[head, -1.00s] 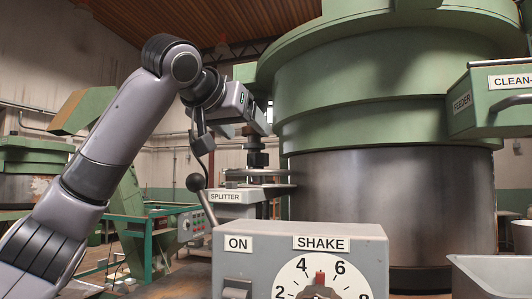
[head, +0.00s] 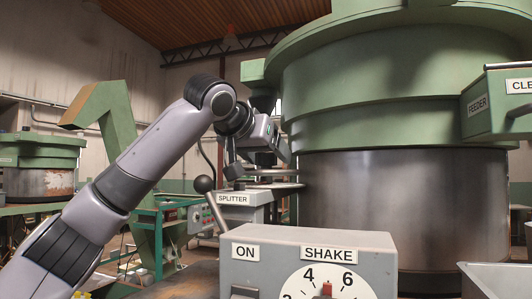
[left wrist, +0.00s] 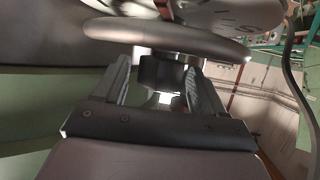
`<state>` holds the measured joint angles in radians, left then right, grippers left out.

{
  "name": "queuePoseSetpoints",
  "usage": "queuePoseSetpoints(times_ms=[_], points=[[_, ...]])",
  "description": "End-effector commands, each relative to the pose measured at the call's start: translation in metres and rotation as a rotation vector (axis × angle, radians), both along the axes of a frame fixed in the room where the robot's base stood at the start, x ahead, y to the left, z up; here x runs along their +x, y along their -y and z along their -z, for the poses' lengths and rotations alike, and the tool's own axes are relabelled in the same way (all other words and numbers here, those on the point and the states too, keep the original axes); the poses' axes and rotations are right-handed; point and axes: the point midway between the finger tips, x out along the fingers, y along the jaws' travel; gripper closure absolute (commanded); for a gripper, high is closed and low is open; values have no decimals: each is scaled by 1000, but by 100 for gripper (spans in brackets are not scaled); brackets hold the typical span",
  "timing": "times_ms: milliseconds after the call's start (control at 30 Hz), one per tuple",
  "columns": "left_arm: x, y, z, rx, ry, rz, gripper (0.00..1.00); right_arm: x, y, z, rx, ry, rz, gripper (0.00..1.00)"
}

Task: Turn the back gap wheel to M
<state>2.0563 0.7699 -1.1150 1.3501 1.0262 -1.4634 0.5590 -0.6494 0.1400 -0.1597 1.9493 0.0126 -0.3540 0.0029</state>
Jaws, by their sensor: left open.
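In the left wrist view, a pale round wheel (left wrist: 165,38) with a rounded rim lies across the top of the picture. A light dial face (left wrist: 225,10) with dark marks, an S among them, shows beyond it. A dark hub (left wrist: 160,72) is on the near side of the wheel. My left gripper (left wrist: 160,88) is open, with one finger on each side of this hub; whether they touch it I cannot tell. In the head view, my left gripper (head: 284,152) is just above a flat disc (head: 272,172) behind the SPLITTER box, partly hidden. No M is readable. My right gripper is not in view.
A grey SHAKE box (head: 378,256) with a numbered dial stands in front. A black-knobbed lever (head: 204,185) rises beside the SPLITTER box (head: 236,212). The large green and steel hopper (head: 400,200) stands close to the right of my left gripper. A FEEDER box (head: 490,105) is at right.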

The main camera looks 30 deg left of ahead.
Motion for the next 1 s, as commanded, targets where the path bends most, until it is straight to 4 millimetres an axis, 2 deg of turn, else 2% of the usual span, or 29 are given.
queuePoseSetpoints(times_ms=[33,100,200,700,1000], points=[[0,0,0,0,0,0,29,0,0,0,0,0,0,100],[0,0,0,0,0,0,52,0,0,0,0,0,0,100],[0,0,0,0,0,-1,81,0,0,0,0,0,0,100],[0,0,0,-3,-2,132,80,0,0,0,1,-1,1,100],[0,0,0,-1,0,138,80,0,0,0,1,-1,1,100]])
